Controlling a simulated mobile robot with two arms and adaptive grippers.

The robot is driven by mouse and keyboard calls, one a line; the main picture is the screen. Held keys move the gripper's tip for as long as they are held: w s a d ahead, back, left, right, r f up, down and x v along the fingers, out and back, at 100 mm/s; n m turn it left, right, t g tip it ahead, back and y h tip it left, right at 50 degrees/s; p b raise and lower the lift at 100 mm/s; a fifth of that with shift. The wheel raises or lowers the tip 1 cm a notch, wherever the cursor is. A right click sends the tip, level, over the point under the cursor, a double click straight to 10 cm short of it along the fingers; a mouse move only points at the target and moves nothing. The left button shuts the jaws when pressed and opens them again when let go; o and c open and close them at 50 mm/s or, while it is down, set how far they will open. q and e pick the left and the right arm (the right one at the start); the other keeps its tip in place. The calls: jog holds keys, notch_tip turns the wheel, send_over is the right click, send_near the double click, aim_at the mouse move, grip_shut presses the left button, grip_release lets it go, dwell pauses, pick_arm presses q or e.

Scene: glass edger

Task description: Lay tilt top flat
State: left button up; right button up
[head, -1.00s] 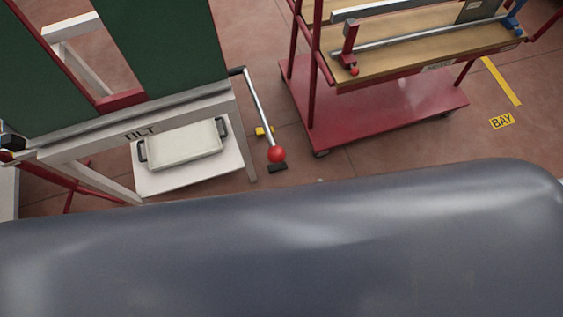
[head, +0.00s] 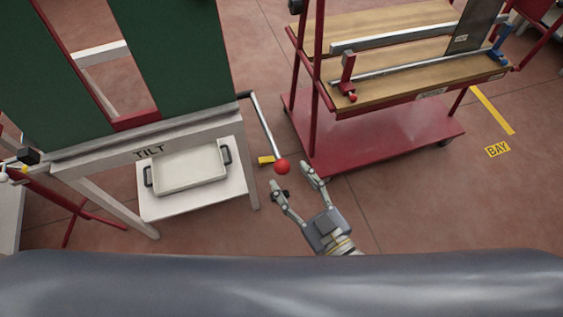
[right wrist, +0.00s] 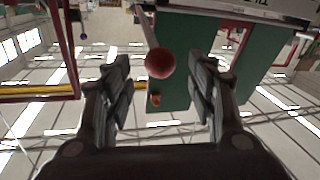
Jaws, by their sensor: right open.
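The tilt top (head: 175,55) is a green-faced panel in a white frame, standing steeply tilted at the left of the head view. Its white edge bar is marked TILT. A grey lever (head: 262,122) comes off the bar's right end and slants down to a red ball knob (head: 282,167). My right gripper (head: 292,175) is open, with its fingertips just below and around the knob in the head view. In the right wrist view the red knob (right wrist: 160,63) appears between and beyond the open fingers (right wrist: 160,85); contact is not visible. My left gripper is not in view.
A white tray (head: 190,185) with dark handles rests on a low shelf under the top. A red cart (head: 390,135) with wooden shelves and a clamp bar stands at the right. Floor shows between the stand and cart. A yellow BAY label (head: 497,150) marks the floor.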

aim_at(281, 164)
jog(key=shift+x, duration=2.8)
jog(key=shift+c, duration=0.2)
jog(key=shift+p, duration=0.3)
grip_shut()
